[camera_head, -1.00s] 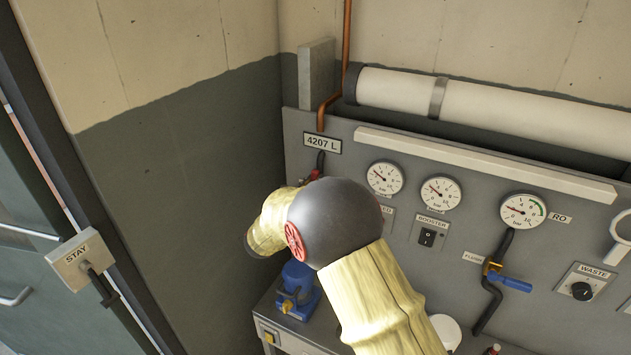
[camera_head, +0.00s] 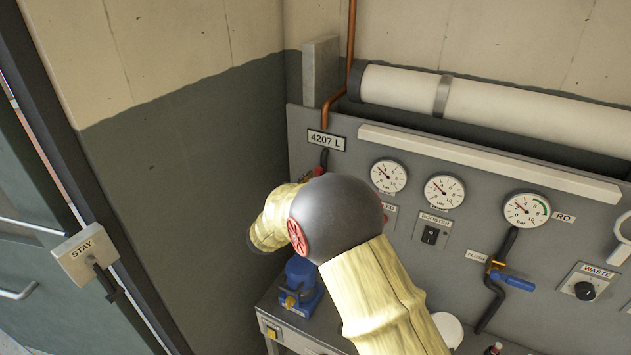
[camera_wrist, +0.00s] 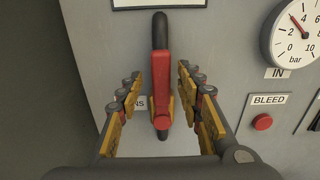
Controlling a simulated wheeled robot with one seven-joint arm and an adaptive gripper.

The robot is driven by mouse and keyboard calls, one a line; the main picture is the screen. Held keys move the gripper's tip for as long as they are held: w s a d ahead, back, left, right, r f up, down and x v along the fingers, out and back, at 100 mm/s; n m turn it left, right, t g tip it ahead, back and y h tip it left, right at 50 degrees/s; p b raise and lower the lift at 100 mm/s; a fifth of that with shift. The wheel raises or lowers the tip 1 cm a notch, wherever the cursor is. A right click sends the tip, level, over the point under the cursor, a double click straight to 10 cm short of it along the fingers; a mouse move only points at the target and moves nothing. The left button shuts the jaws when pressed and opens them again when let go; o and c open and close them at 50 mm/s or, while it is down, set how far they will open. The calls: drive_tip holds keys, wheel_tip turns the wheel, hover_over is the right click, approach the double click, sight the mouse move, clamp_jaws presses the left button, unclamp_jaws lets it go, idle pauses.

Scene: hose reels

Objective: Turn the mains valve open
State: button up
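The mains valve (camera_wrist: 162,75) has a red lever on a black vertical pipe, in the middle of the wrist view. The lever shows lengthwise along the pipe, with its red lower end nearest the camera. A label behind it is partly covered, showing only "NS". My gripper (camera_wrist: 160,88) is open, with one yellow-and-grey finger on each side of the lever. Gaps show between the fingers and the lever. In the head view a small red part of the valve (camera_head: 319,170) shows above my arm, which hides my gripper and the rest.
An "IN" gauge (camera_wrist: 294,32) and red bleed button (camera_wrist: 262,122) sit right of the valve. The panel also carries a booster switch (camera_head: 430,235), blue flush lever (camera_head: 513,281) and waste knob (camera_head: 584,291). A blue pump-like unit (camera_head: 301,287) stands below my arm.

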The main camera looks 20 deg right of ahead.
drive_tip(key=shift+a, duration=0.1)
drive_tip(key=v, duration=1.2)
